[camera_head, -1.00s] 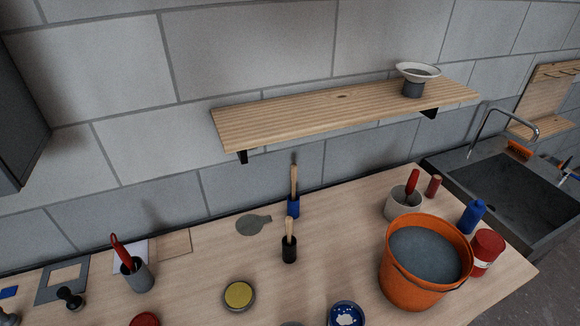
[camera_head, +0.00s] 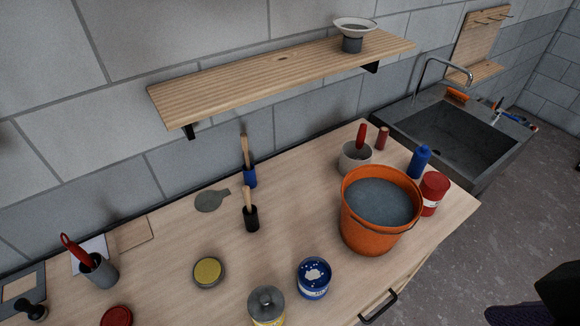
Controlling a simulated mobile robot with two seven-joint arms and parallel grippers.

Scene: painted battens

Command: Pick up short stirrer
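Two upright wooden sticks stand near the middle of the workbench. One wooden stick (camera_head: 247,197) rises from a small black holder (camera_head: 251,219). A second wooden stick (camera_head: 245,150) rises from a blue holder (camera_head: 249,177) just behind it. The stick in the black holder looks the shorter, but how far each goes down inside is hidden. I cannot tell for sure which is the short stirrer.
An orange bucket (camera_head: 354,229) of grey liquid stands right of the sticks. A blue tin (camera_head: 314,291) and a yellow-topped tin (camera_head: 209,272) are in front. A wooden shelf (camera_head: 240,84) overhangs the back. A sink (camera_head: 450,135) is at the right.

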